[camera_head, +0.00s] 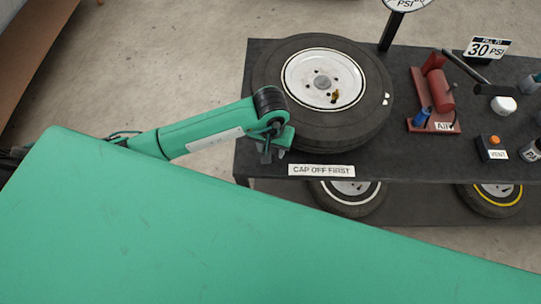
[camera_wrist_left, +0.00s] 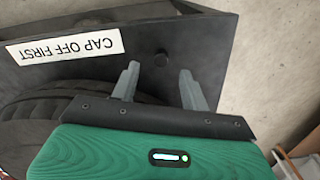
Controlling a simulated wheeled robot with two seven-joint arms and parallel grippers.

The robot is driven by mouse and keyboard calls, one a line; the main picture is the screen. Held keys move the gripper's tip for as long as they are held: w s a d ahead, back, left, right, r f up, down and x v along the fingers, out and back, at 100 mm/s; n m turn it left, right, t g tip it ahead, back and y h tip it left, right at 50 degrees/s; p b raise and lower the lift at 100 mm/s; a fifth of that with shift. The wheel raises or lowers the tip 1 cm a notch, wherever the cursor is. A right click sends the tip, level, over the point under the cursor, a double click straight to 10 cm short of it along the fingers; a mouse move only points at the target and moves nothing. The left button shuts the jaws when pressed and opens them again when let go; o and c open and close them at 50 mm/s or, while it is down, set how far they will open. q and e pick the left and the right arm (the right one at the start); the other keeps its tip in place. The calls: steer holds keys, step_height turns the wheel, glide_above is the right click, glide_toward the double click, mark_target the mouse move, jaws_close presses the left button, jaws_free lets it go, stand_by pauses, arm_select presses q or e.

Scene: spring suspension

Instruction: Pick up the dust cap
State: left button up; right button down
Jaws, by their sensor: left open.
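A small dark round piece, which looks like the dust cap (camera_wrist_left: 160,58), sits on the black bench top near its front left corner in the left wrist view. It lies between and just beyond the two grey fingertips of my left gripper (camera_wrist_left: 160,70). The gripper is open and empty, and the fingers show no contact with the piece. In the head view my left gripper (camera_head: 267,155) is over the bench's front left edge, and the piece is hidden there. My right gripper is not in view.
A tire (camera_head: 323,128) with a white rim and brass valve lies right beside the gripper. The bench edge (camera_head: 420,171) carries a "CAP OFF FIRST" label (camera_head: 321,170). A red air pump (camera_head: 434,92) and an orange-button vent box (camera_head: 492,148) stand farther right.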

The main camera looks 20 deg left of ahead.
arm_select(q)
steer(key=shift+f+p, duration=0.35)
step_height(320, 180, down, 3)
steer(key=shift+a+p, duration=0.1)
steer(key=shift+p, duration=0.7)
steer(key=shift+f, duration=0.55)
jaws_close()
steer(key=shift+r, duration=0.1)
step_height(320, 180, up, 23)
steer(key=b, duration=0.5)
